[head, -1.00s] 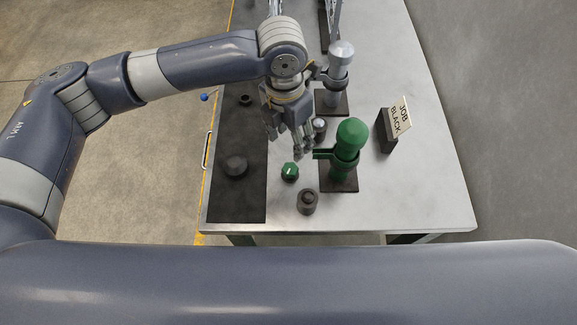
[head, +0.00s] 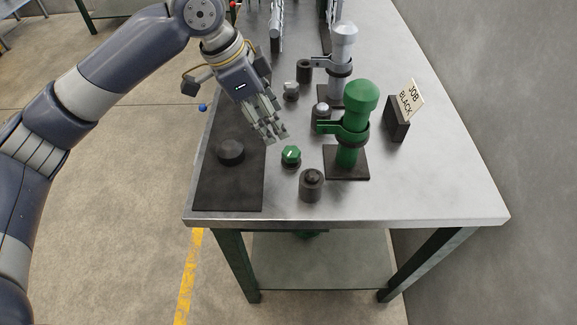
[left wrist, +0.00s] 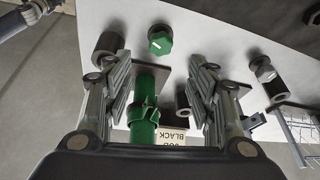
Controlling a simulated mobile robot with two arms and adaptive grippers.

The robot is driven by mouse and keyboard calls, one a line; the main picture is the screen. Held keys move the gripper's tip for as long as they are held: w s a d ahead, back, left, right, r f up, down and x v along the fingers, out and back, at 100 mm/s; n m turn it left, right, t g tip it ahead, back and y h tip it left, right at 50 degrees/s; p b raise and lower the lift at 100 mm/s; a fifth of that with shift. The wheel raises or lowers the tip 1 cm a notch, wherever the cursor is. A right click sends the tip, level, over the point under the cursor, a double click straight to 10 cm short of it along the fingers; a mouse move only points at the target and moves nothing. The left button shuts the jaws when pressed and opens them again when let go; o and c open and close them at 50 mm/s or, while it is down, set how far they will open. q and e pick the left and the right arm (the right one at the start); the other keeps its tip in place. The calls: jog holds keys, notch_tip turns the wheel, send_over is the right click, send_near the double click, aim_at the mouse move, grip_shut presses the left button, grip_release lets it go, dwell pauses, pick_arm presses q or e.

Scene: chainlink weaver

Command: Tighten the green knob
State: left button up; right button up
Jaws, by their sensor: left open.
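The green knob (head: 291,154), with a pale line on its top, sits on a dark round base on the table, left of the green clamp post. It also shows in the left wrist view (left wrist: 160,41), beyond and between my spread fingertips. My left gripper (head: 276,138) is open and empty, just above and left of the knob in the head view, apart from it. In the left wrist view my left gripper (left wrist: 155,68) has its fingers wide apart. My right gripper is not in view.
A green clamped post (head: 354,130) stands right of the knob. A dark cylinder (head: 312,187) stands in front. A grey knob (head: 322,110) and grey post (head: 341,65) are behind. A dark knob (head: 231,152) sits on the black mat (head: 228,196). A sign (head: 410,98) reads JOB BLACK.

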aim_at(290, 150)
pick_arm(q)
jog(key=shift+n, duration=0.6)
jog(key=x, duration=1)
jog(key=shift+w+f, duration=0.1)
jog(key=shift+f, duration=0.3)
jog(key=c, duration=1)
